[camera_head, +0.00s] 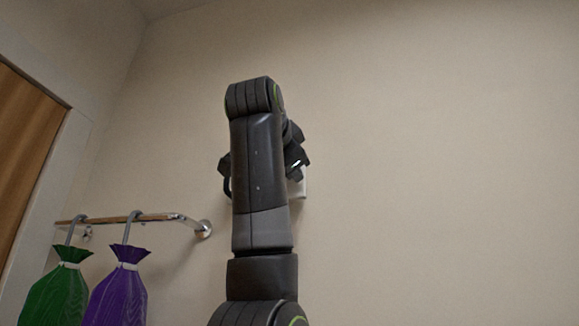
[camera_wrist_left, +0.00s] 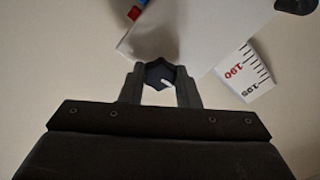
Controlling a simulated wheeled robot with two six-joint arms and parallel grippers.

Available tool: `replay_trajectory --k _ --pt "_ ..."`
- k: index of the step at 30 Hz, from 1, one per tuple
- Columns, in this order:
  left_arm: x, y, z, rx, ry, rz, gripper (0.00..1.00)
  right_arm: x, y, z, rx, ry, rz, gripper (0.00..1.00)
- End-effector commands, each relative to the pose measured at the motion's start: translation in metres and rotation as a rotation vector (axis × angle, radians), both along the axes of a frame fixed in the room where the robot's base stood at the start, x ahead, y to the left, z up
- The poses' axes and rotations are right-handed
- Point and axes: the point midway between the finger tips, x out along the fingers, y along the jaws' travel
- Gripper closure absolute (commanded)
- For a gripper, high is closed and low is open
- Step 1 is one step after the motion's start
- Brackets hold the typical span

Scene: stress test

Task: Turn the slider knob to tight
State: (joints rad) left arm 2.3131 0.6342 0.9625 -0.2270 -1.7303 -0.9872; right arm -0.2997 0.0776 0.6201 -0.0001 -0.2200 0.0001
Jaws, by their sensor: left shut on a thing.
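In the left wrist view, my left gripper (camera_wrist_left: 160,84) is shut on a small dark, angular knob (camera_wrist_left: 156,72), with one finger on each side of it. The knob sits at the lower edge of a white panel (camera_wrist_left: 205,30). A white scale strip (camera_wrist_left: 243,74) with black tick marks and red and black numbers sticks out at the panel's right. In the head view my arm hides most of the white fixture (camera_head: 297,186) on the wall, and the knob is hidden there. The word "tight" cannot be read. My right gripper is not in view.
A metal rail (camera_head: 150,217) is fixed to the wall at the left, with a green bag (camera_head: 57,290) and a purple bag (camera_head: 118,294) hanging from it. A wooden door (camera_head: 25,140) stands at the far left. The wall at the right is bare.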

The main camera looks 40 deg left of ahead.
Motion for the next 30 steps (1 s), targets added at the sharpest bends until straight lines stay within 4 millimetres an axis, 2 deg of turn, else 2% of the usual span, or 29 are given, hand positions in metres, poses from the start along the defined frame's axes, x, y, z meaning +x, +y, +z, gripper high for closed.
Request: replay_trajectory --k 10,25,26,30 --pt "0.0 -0.0007 0.0003 0.102 0.055 -0.002 0.94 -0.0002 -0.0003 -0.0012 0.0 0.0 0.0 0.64" --pt "0.0001 -0.0006 0.0003 0.115 0.062 -0.002 0.94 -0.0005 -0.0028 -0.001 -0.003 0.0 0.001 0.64" --pt "0.0001 -0.0006 0.0003 0.115 0.062 -0.002 0.67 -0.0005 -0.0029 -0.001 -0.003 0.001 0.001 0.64" --pt "0.0001 -0.0006 0.0003 0.114 0.062 -0.001 0.49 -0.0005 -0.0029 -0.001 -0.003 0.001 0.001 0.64"
